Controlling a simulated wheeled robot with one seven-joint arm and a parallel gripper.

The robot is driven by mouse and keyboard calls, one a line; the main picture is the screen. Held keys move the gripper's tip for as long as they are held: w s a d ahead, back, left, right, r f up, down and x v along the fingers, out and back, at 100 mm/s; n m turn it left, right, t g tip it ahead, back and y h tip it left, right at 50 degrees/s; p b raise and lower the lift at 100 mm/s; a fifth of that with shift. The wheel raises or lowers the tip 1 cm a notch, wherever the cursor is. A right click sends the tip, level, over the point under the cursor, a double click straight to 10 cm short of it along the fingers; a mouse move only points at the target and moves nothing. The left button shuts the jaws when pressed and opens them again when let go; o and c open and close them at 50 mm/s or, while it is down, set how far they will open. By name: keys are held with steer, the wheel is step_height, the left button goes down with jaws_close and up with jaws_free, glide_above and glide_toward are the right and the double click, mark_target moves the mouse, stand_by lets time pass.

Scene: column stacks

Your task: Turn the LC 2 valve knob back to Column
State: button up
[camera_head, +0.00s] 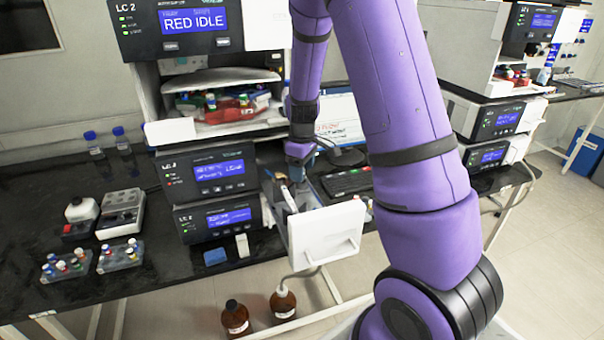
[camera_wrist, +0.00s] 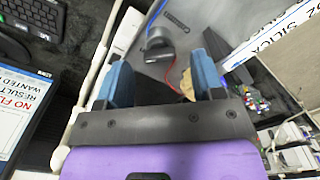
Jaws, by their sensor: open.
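The LC 2 stack stands at the left in the head view; its top module (camera_head: 185,22) reads "RED IDLE". A compartment (camera_head: 330,232) with a white front panel is pulled out low on its right side. My gripper (camera_wrist: 163,78) is open and empty; its two blue fingers are apart in the wrist view. Beyond the fingertips, a grey round knob-like part (camera_wrist: 159,40) sits on a dark grey surface, apart from the fingers.
A red wire (camera_wrist: 188,80) runs near the right finger. A keyboard (camera_head: 347,182) and a monitor (camera_head: 340,118) are just right of the stack. Brown bottles (camera_head: 236,318) stand on the floor below. Vial racks (camera_head: 120,256) are on the left bench.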

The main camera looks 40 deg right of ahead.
steer(key=shift+f, duration=0.9)
steer(key=c, duration=0.9)
steer(key=shift+c, duration=0.2)
